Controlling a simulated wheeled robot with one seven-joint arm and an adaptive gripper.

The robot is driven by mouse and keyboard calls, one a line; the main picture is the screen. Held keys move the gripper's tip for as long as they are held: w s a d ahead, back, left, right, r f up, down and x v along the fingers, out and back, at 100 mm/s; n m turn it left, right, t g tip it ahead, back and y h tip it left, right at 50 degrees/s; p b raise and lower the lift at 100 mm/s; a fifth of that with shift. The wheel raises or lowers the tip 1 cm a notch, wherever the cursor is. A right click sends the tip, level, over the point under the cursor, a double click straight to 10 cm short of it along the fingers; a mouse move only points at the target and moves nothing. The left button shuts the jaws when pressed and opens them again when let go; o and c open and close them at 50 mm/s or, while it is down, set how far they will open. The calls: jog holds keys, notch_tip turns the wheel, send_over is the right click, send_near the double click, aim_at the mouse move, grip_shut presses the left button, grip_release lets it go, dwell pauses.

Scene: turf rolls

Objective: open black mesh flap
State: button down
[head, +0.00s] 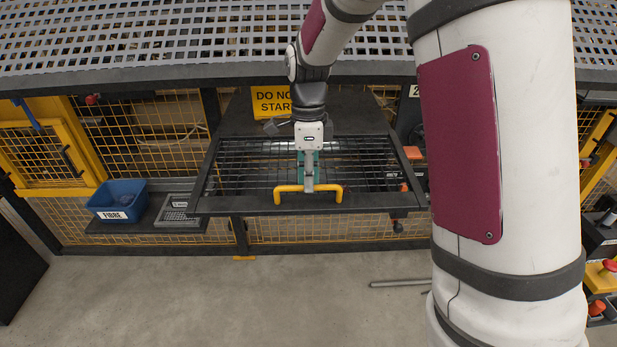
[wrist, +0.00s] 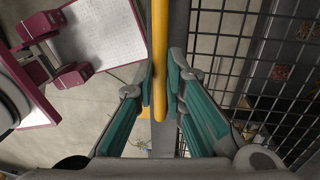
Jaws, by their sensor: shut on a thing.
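The black mesh flap (head: 240,172) is a dark framed grid in the middle of the head view, below a perforated grey deck. A yellow bar handle (head: 325,189) is fixed along its front edge. My gripper (head: 309,188) reaches down to the handle from above and is shut on it. In the wrist view the teal-padded fingers of my gripper (wrist: 168,95) close on both sides of the yellow handle (wrist: 159,40). The flap's mesh (wrist: 255,50) lies to the right there. The flap's far edge is partly hidden behind my wrist.
A blue bin (head: 118,201) labelled FIBRE and a small mesh tray (head: 177,208) sit left of the flap. A yellow sign (head: 271,102) stands behind it. A metal rod (head: 400,283) lies on the floor. The floor (head: 230,300) in front is otherwise clear.

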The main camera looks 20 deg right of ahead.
aim_at(308, 204)
jog(key=f, duration=0.3)
jog(key=s+f, duration=0.1)
jog(key=f, duration=0.1)
jog(key=shift+a+f, duration=0.15)
jog(key=shift+f, duration=0.2)
jog(key=c, duration=1.7)
grip_release()
jog(key=shift+s, duration=0.1)
jog(key=shift+o, duration=0.2)
jog(key=shift+r, duration=0.1)
jog(key=shift+w+r, duration=0.2)
notch_tip(308, 204, up, 12)
jog(key=w, duration=0.1)
jog(key=shift+w+d+f, duration=0.15)
jog(key=shift+d+f, duration=0.05)
jog(key=shift+f, duration=0.05)
